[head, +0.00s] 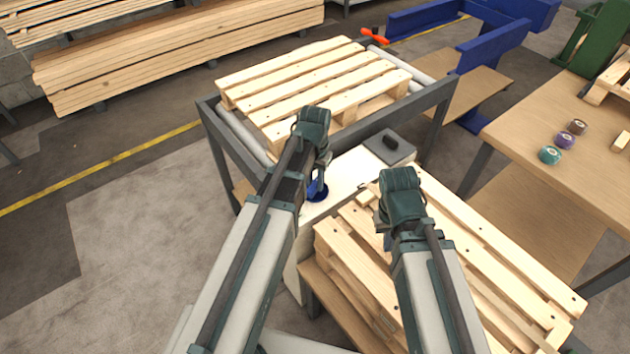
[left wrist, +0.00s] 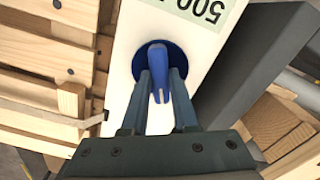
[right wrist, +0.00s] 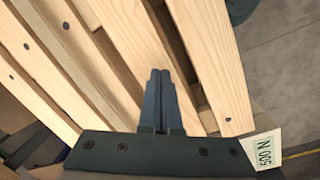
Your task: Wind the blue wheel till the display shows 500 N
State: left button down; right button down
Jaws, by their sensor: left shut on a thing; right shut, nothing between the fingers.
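The blue wheel (head: 317,191) is on top of a white cabinet (head: 345,170) and mostly hidden behind my left gripper (head: 320,184) in the head view. In the left wrist view the wheel is a round blue disc (left wrist: 140,62) with a lighter blue raised grip (left wrist: 158,62). My left gripper (left wrist: 162,95) is shut on that grip. A pale panel (left wrist: 205,8) beside the wheel reads "500" upside down, cut off by the frame edge. In the right wrist view a pale panel (right wrist: 262,150) reads "500 N"; I cannot tell whether it is display or label. My right gripper (right wrist: 160,78) is shut and empty above pallet slats.
A stack of wooden pallets (head: 490,245) lies under my right arm. Another pallet (head: 310,85) rests on a grey roller frame (head: 435,98) behind the cabinet. A dark grey box (head: 390,148) sits on the cabinet. A table (head: 510,130) with tape rolls stands right.

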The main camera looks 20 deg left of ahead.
aim_at(315, 184)
pick_arm(q)
jog(key=shift+n, duration=1.2)
jog(key=c, duration=0.7)
grip_release()
jog(key=shift+r, duration=0.15)
pick_arm(e)
jog(key=shift+r, duration=0.15)
pick_arm(q)
notch_tip(315, 184, up, 14)
jog(key=p, duration=1.4)
jog(key=shift+f, duration=0.2)
pick_arm(e)
notch_tip(315, 184, up, 14)
jog(key=shift+f, duration=0.25)
pick_arm(q)
jog(key=shift+s, duration=0.1)
jog(key=s+d+m, duration=0.1)
jog(key=s+d, duration=0.2)
jog(key=s, duration=0.1)
jog(key=s+d+m, duration=0.1)
jog(key=s+d, duration=0.3)
jog(key=s, duration=0.1)
jog(key=s+d+m+y, duration=0.1)
jog(key=s+d, duration=0.2)
jog(key=s, duration=0.2)
jog(key=shift+s+d+m, duration=0.15)
jog(key=shift+d+m, duration=0.15)
